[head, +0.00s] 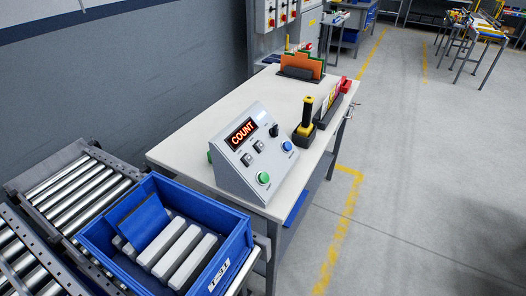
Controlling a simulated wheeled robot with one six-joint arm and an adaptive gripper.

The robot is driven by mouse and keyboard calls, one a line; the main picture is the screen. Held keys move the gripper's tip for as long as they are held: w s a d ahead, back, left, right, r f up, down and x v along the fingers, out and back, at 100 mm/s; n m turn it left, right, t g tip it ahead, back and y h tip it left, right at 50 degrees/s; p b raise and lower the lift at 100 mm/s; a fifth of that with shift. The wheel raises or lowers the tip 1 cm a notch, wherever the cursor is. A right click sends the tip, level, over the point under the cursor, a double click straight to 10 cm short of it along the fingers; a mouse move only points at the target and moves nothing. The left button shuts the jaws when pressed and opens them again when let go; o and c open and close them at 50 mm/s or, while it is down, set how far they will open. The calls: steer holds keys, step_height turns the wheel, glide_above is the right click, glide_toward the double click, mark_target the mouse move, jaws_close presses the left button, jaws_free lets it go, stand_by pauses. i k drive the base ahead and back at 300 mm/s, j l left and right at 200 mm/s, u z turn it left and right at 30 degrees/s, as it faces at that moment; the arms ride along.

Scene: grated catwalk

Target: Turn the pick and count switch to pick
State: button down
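A grey sloped control box (232,175) stands on the near end of a pale workbench (190,140). Its display (241,134) shows COUNT in lit red-orange letters. A black rotary knob (274,130) sits at the panel's upper right; its pointing direction is too small to read. Two small dark switches (252,152) sit below the display. A green button (263,178) and a blue button (287,146) are along the lower edge. The labels are unreadable, so I cannot tell which control is the pick and count switch. My gripper is not in view.
A blue crate (90,228) with pale bars stands on a roller conveyor (75,195) at the near left. A black and yellow handheld tool (306,117) stands right of the box. An orange-fronted holder (302,66) is farther back. Open floor (410,190) lies to the right.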

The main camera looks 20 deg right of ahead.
mark_target(274, 132)
steer(key=i+l+z, duration=0.75)
steer(key=i, duration=0.15)
